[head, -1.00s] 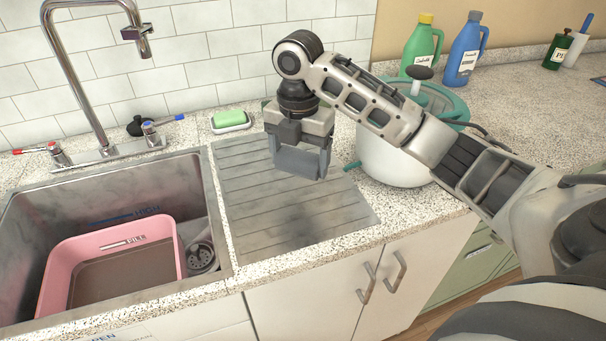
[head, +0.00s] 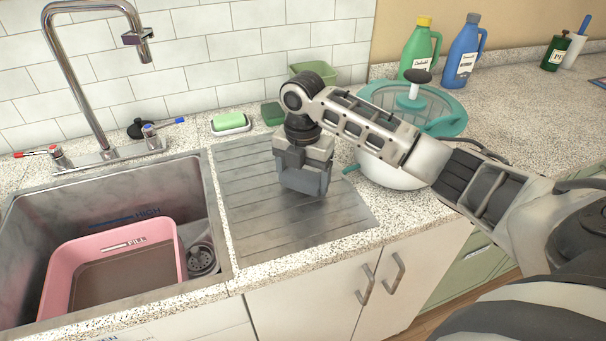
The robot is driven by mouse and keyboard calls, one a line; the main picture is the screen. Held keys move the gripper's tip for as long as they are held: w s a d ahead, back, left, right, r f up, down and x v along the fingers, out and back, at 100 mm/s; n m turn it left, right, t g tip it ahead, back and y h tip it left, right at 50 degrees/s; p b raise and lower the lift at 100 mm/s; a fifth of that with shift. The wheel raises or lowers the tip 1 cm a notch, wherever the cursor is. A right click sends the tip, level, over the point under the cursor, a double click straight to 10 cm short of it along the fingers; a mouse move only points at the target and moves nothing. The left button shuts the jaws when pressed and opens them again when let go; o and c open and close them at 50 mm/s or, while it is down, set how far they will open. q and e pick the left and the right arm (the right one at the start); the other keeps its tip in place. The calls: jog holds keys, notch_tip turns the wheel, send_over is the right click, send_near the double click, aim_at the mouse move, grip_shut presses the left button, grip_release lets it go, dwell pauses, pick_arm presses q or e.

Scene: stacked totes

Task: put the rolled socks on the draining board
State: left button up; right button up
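The draining board (head: 248,205) is a grey, ribbed metal plate on the counter, right of the sink. My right gripper (head: 304,182) points down over the right part of the board, with its fingertips low, close to or at the surface; I cannot tell whether they touch it. A grey block shape shows at its fingers, and I cannot tell whether this is only the fingers or something between them. I cannot make out the rolled socks anywhere. My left gripper is not in view.
The sink (head: 218,240) holds a pink tub (head: 125,238). A soap dish (head: 230,123) and green sponge (head: 272,113) lie behind the board. A white and teal salad spinner (head: 415,105) stands close on the right, partly behind my arm. Green (head: 420,50) and blue (head: 463,55) bottles stand behind.

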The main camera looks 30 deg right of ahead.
aim_at(303, 171)
jog(key=o, duration=0.4)
notch_tip(303, 171, up, 12)
jog(key=shift+r, duration=0.15)
dwell(0.7)
